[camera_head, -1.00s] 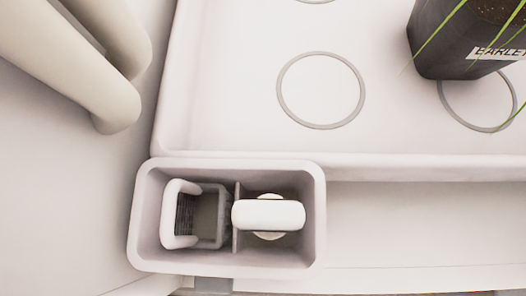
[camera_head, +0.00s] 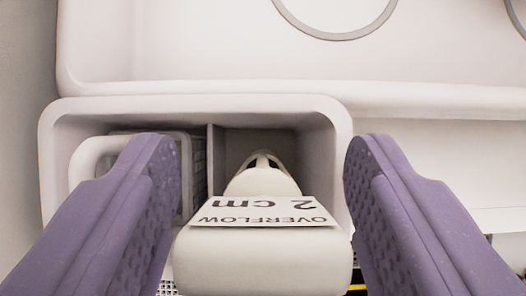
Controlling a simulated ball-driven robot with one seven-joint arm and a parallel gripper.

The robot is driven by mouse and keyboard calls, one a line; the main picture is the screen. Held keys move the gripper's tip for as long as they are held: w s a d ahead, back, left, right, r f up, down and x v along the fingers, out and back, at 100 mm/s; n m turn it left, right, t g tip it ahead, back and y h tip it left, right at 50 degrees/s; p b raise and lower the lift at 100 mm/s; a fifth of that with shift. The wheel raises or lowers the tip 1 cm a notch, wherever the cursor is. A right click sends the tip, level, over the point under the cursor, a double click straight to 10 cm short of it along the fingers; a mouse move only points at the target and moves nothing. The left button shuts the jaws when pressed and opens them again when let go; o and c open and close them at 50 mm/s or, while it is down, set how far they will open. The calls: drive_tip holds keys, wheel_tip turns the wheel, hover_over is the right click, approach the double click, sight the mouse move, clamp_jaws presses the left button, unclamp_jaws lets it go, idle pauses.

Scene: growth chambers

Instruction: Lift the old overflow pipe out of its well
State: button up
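The overflow pipe (camera_head: 262,258) is a cream-coloured piece with a broad rounded top and a white label (camera_head: 265,212) reading "OVERFLOW 2 cm", upside down in this view. It stands in the right compartment of its well (camera_head: 345,135); its lower end is hidden. My gripper (camera_head: 262,150) has two purple studded fingers, one on each side of the pipe's top. The fingers are spread wide, and narrow gaps show beside the pipe near the bottom of the picture. I see no clear grip on it.
A divider (camera_head: 211,165) splits the well. The left compartment holds a white-framed basket (camera_head: 92,155), partly hidden by the left finger. Behind the well lies a pale tray (camera_head: 200,45) with a grey ring (camera_head: 338,38). A pale ledge (camera_head: 440,160) runs off to the right.

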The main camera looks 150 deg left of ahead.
clamp_jaws()
drive_tip(key=shift+r, duration=0.15)
